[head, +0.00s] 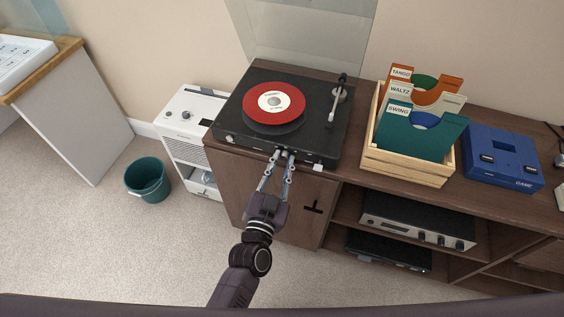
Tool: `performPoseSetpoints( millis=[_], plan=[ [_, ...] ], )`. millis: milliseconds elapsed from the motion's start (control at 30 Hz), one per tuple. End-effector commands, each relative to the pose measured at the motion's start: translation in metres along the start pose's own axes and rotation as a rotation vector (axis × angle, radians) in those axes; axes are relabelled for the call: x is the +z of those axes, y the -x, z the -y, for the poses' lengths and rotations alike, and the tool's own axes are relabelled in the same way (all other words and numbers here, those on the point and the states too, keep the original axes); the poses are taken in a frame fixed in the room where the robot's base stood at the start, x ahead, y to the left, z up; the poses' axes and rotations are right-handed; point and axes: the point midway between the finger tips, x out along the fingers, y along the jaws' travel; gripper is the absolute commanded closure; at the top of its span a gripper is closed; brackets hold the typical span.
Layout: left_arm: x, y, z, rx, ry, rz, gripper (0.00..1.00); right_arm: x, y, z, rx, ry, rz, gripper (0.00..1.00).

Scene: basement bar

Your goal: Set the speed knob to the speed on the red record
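The red record (273,103) lies on the black turntable (236,124) on top of the cabinet. Its pale centre label bears print too small to read. My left gripper (285,154) reaches up to the turntable's front edge, its two fingertips close together with a narrow gap. The fingertips cover that part of the front edge, so the speed knob is not clearly visible, and whether they grip it I cannot tell. A small light block (318,167) sits on the front edge right of the fingers. My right gripper is out of view.
The tonearm (337,98) rests at the turntable's right. A clear raised lid (310,40) stands behind. A wooden crate (405,167) of record sleeves and a blue game console (503,158) stand to the right. A white appliance (187,125) and green bin (147,181) are left.

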Motion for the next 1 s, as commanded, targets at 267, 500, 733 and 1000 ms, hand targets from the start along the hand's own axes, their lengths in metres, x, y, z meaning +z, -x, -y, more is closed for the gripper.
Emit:
performPoseSetpoints(
  millis=[267,500,733,1000],
  plan=[
    [0.0,0.0,0.0,0.0,0.0,0.0,1.0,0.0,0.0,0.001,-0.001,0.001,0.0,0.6],
    [-0.001,0.0,0.0,0.001,0.036,0.002,1.0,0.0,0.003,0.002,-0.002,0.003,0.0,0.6],
    [-0.002,0.0,0.0,0.003,0.164,0.008,1.0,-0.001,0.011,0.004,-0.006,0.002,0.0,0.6],
    [-0.002,0.0,0.0,0.007,0.401,0.02,1.0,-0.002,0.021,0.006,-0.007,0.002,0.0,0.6]
  ],
)
